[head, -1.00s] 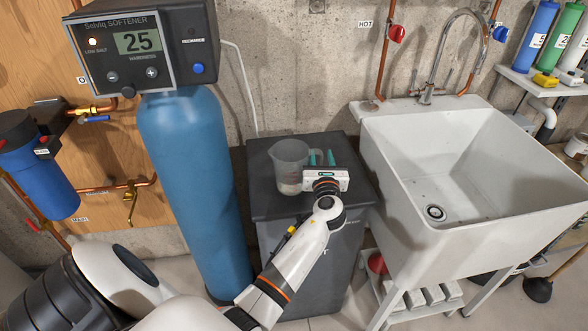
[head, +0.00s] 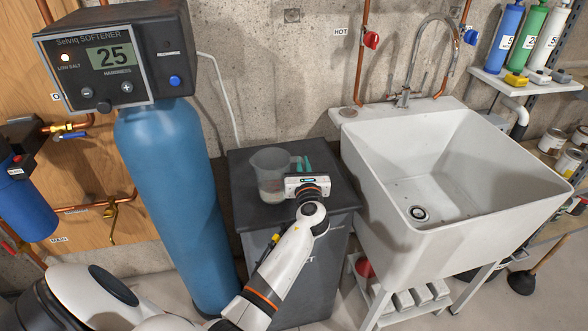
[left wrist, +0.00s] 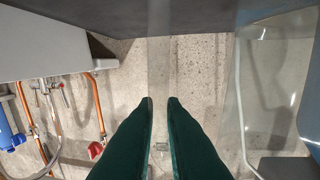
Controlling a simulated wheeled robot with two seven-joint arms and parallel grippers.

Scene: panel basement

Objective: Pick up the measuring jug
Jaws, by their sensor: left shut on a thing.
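The measuring jug (head: 268,177) is clear and stands upright at the left of the dark cabinet top (head: 328,194). My left gripper (head: 302,163) is at its right side, with its green fingers shut on the jug, apparently at the handle. In the left wrist view, the fingertips (left wrist: 160,100) have a narrow gap with a clear strip between them. The jug's transparent wall (left wrist: 255,75) shows faintly to the right there. The exact contact is hard to see through the clear material. My right gripper is not in view.
A blue softener tank (head: 175,190) stands close to the left of the cabinet. A white sink (head: 455,215) with a curved tap (head: 404,97) is close on the right. The concrete wall (head: 270,80) is behind. The space above the jug looks clear.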

